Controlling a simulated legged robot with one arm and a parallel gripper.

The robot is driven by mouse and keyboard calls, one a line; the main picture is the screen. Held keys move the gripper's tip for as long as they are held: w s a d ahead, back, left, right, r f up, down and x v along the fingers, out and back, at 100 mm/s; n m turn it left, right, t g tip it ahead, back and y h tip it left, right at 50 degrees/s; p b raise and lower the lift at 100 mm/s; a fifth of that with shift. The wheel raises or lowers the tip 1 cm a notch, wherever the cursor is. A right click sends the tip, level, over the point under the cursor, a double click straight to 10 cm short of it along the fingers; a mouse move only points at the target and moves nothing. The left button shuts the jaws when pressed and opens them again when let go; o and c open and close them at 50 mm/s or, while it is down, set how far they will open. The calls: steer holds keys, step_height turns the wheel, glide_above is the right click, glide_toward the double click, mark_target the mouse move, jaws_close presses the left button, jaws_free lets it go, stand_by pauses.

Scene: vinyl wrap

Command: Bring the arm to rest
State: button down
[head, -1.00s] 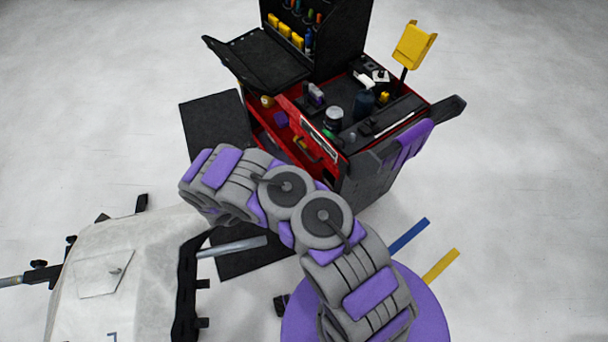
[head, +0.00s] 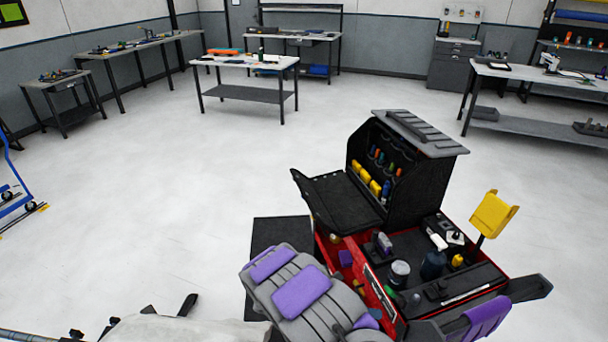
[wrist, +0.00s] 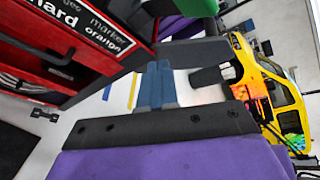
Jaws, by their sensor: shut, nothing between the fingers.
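My gripper (wrist: 157,86) shows in the wrist view as two blue fingers pressed together, shut and empty, ahead of a black and purple mount. In the head view only grey and purple links of my arm show at the bottom middle, in front of the tool cart; the gripper cannot be made out there. The red and black tool cart (head: 462,292) stands at the lower right with its lid up. Its red front (wrist: 60,35) with a lettered label fills the upper left of the wrist view, apart from the fingers.
Bottles and jars stand in the cart, with a yellow holder (head: 493,213) at its right. A yellow object with coloured graphics (wrist: 262,92) is at the right in the wrist view. A white-topped table (head: 245,63) and workbenches line the back. The middle floor is clear.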

steer(key=s+d+r+m+g+y, duration=0.3)
steer(key=s+r+m, duration=0.4)
steer(key=r+m, duration=0.15)
steer(key=s+d+r+m+g+y, duration=0.2)
steer(key=s+r+m, duration=0.4)
steer(key=r+m, duration=0.3)
steer(key=s+a+r+m+y, duration=0.2)
steer(key=s+a+m+y, duration=0.1)
steer(key=s, duration=0.3)
steer(key=s+a+r+m+t+y, duration=0.1)
steer(key=s+a+r+m+y, duration=0.2)
steer(key=s+m, duration=0.3)
steer(key=s+a+r+m+t+y, duration=0.1)
steer(key=s+a+r+m+y, duration=0.2)
steer(key=s, duration=0.3)
steer(key=shift+s+a+r+m, duration=0.2)
steer(key=shift+s+a+m, duration=0.15)
steer(key=shift+a+m, duration=0.5)
steer(key=shift+d, duration=0.15)
